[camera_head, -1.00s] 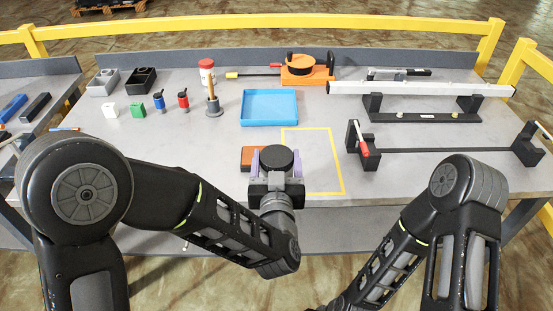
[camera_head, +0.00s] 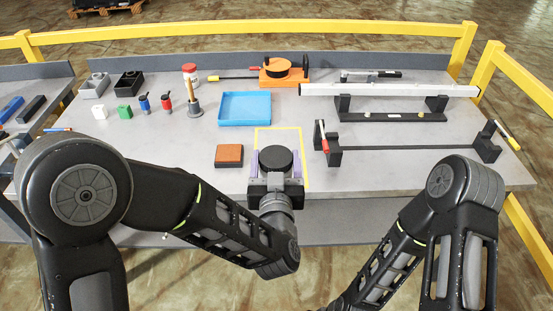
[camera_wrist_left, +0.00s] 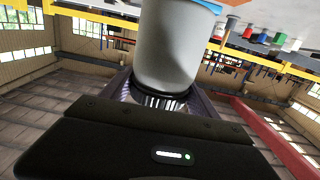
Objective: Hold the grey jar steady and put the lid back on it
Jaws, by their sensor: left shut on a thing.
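My left gripper (camera_head: 276,170) is shut, its purple-grey fingers on either side of a round black top (camera_head: 275,157). In the left wrist view this top is a ribbed black band (camera_wrist_left: 160,97) that looks like a lid, at the end of a pale grey jar body (camera_wrist_left: 175,45). The wrist picture is upside down, so the jar hangs below the black top. I cannot tell whether the fingers press on the lid or the jar's neck. The head view hides the jar body. My right gripper is out of view; only its arm shows.
A yellow outlined square (camera_head: 278,128) lies behind the gripper. A black bar stand (camera_head: 415,148) stands right.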

